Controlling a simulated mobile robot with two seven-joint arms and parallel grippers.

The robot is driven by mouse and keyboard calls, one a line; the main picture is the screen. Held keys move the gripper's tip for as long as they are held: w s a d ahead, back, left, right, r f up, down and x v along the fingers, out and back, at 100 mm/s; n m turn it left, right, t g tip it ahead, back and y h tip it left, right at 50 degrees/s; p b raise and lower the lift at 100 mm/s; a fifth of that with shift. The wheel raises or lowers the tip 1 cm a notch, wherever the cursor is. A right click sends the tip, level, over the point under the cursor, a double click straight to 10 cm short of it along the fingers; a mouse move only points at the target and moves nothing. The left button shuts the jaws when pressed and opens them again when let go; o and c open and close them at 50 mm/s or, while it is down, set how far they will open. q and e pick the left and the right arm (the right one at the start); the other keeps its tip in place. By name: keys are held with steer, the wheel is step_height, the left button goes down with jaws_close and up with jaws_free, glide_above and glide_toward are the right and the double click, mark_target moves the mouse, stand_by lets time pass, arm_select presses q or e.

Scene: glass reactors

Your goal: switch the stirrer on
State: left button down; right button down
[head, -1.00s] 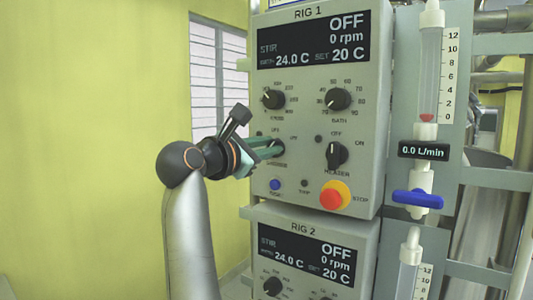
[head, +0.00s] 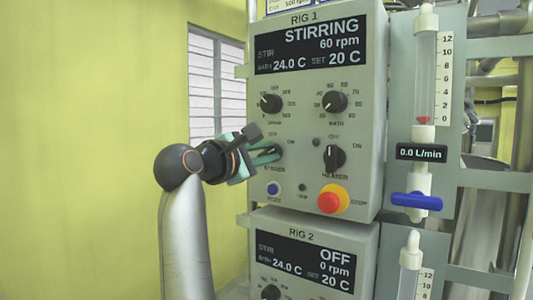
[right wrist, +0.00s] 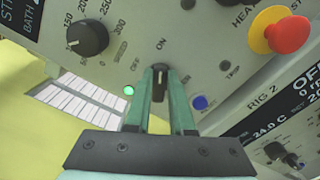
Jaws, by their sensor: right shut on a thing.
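The RIG 1 control box (head: 366,100) fills the middle of the head view. Its display (head: 310,45) reads STIRRING, 60 rpm. The black stirrer knob (right wrist: 160,82) shows in the right wrist view, with its pointer toward the ON mark. A lamp (right wrist: 128,90) beside it is lit green. My right gripper (right wrist: 160,88) is shut on the stirrer knob, one teal finger on each side. In the head view my right gripper (head: 271,152) mostly hides that knob. My left gripper is not in view.
Close to the gripper are the speed knob (head: 271,103), the heater knob (head: 334,157), the blue reset button (head: 273,189) and the red stop button (head: 330,202). The RIG 2 box (head: 368,250) below reads OFF. A flowmeter with a blue valve handle (head: 416,201) stands right.

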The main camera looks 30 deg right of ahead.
steer(key=c, duration=1)
jaws_free()
steer(key=shift+o, duration=1.1)
steer(key=shift+a, duration=0.1)
steer(key=shift+s+a, duration=0.15)
steer(key=shift+a, duration=0.05)
steer(key=b+v, duration=0.1)
steer(key=v, duration=1.1)
steer(key=shift+b, duration=0.4)
steer(key=shift+d, duration=0.1)
